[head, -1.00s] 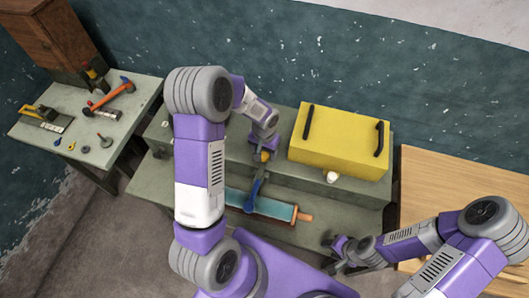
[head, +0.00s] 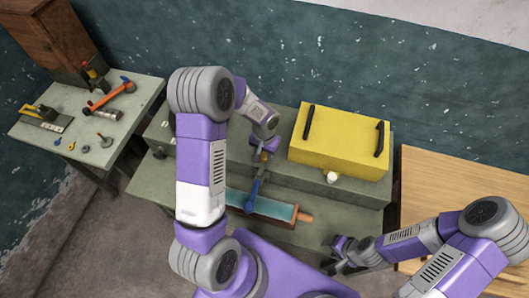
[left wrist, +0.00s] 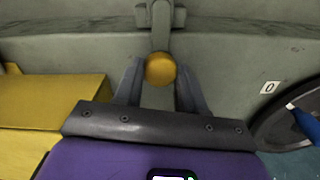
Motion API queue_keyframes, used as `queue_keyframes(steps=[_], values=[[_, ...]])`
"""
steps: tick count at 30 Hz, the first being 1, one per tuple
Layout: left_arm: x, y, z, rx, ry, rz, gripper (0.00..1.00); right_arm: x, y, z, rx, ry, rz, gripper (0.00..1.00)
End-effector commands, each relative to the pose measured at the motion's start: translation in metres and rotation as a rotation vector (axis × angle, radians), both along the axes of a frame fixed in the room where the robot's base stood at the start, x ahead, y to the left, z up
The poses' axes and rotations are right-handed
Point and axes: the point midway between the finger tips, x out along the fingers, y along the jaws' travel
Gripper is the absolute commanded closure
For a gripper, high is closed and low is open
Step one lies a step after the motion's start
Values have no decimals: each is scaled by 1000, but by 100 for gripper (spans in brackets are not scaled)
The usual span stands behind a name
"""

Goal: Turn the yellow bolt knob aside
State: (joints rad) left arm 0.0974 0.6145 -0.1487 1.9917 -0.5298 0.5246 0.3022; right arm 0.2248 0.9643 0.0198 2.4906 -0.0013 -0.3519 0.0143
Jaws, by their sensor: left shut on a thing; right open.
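The yellow bolt knob (left wrist: 160,68) is a round ball in the left wrist view, at the lower end of a grey metal bar (left wrist: 161,28). My left gripper (left wrist: 158,76) has a finger on each side of the knob and is shut on it. In the head view the yellow knob (head: 263,157) shows small under my left gripper (head: 263,148), at the front of the grey-green bench step. The gripper hides part of it there. My right gripper (head: 342,262) is open and empty at the lower right, away from the bolt.
A yellow box (head: 340,139) with black handles stands right of the knob, with a white knob (head: 332,177) below it. A blue lever (head: 254,193) and a teal panel (head: 273,208) lie below. A dial (left wrist: 285,125) is at the wrist view's right. Tools lie on the left table (head: 65,165).

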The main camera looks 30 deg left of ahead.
Motion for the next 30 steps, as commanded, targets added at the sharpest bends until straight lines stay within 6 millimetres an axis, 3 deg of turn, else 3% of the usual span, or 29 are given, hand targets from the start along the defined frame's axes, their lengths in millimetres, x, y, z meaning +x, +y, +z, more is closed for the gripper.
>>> queue_keyframes(steps=[11,30], values=[[0,0,0,-1,0,-215,91,0,0,-4,0,0,0,57],[0,0,1,0,1,-822,91,0,0,-3,0,0,0,57]])
